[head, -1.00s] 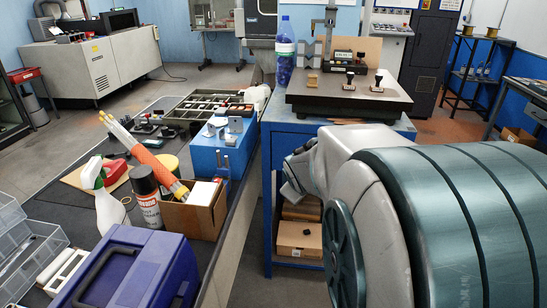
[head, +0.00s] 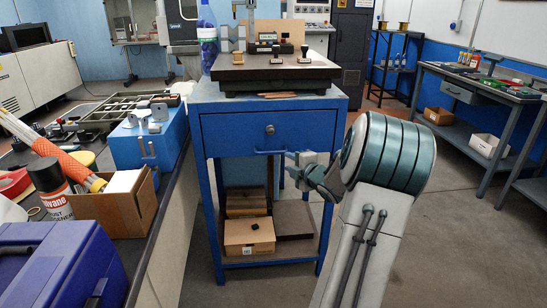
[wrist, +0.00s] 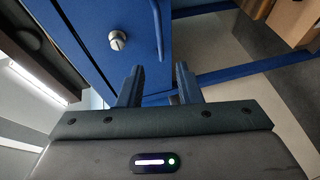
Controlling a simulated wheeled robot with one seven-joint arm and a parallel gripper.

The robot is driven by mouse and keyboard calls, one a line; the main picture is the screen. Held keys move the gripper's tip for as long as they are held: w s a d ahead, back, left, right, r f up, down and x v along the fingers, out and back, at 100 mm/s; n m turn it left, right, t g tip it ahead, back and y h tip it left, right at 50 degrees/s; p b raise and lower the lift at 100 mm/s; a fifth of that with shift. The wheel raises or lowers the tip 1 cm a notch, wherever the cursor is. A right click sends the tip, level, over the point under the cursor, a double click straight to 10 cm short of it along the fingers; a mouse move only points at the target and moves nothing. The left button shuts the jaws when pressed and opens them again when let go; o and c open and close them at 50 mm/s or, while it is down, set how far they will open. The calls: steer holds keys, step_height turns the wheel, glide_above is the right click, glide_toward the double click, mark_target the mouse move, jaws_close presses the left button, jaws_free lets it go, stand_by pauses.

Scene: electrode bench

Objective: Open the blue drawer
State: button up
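The blue drawer (head: 232,136) sits under the top of a blue table and looks shut. Its front has a round silver lock (head: 270,129) and a blue bar handle (head: 270,152) along its lower edge. My gripper (head: 289,164) is at the right end of the handle, in front of the drawer. In the wrist view my gripper (wrist: 160,78) is open with nothing between its fingers. The handle (wrist: 158,28) lies just beyond the fingertips, roughly in line with the gap; the lock (wrist: 117,40) is to its left. Contact cannot be told.
A dark plate (head: 270,72) with instruments and a blue bottle (head: 208,35) stand on the table. Cardboard boxes (head: 248,236) are on its lower shelf. A cluttered bench (head: 150,235) runs along the left. The floor (head: 440,240) at the right is clear.

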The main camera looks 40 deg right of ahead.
mark_target(272, 152)
steer(key=b+x, duration=0.1)
steer(key=x, duration=1.1)
steer(key=shift+d, duration=0.1)
jaws_close()
